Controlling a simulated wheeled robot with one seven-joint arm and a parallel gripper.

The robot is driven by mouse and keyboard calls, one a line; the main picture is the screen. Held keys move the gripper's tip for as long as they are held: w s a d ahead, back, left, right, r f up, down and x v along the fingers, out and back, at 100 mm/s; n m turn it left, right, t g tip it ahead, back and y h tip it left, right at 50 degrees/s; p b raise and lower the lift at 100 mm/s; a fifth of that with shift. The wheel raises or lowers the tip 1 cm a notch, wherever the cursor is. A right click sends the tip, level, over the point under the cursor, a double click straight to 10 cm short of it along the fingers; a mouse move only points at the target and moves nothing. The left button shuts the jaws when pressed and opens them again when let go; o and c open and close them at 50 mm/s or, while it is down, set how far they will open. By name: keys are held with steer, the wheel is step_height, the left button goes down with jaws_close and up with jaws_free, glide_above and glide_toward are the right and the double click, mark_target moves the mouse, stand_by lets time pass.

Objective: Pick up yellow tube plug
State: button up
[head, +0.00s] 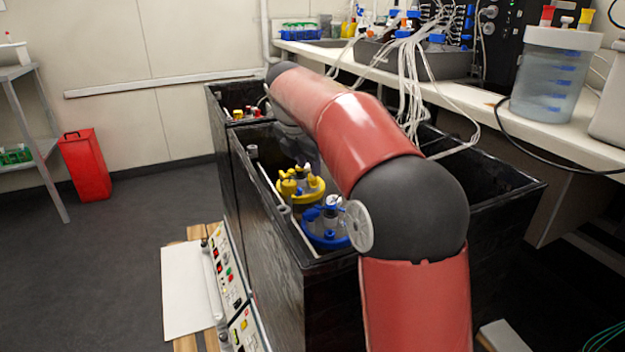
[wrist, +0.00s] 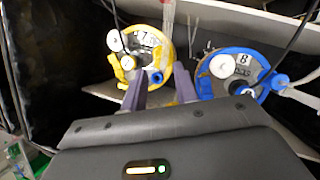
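A yellow-rimmed vessel lid (wrist: 167,36) marked 7 lies ahead of my gripper (wrist: 160,90) in the wrist view. A blue cap (wrist: 157,77) sits near the lid's lower edge, between the fingertips in the picture. The two fingers are apart, with nothing seen held between them. In the head view the yellow lid (head: 313,194) is inside the black tank, and my arm hides my gripper. I cannot tell whether a fingertip touches anything.
A blue-rimmed vessel lid (wrist: 205,84) marked 8 is close to the right finger. The black tank wall (head: 268,222) encloses both vessels. White tubes (head: 410,85) hang from the bench on the right. A bottle (head: 548,80) with red, white and yellow plugs stands on that bench.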

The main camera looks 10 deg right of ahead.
mark_target(312, 177)
steer(key=x, duration=0.5)
steer(key=shift+f, duration=0.25)
steer(key=shift+c, duration=0.2)
jaws_close()
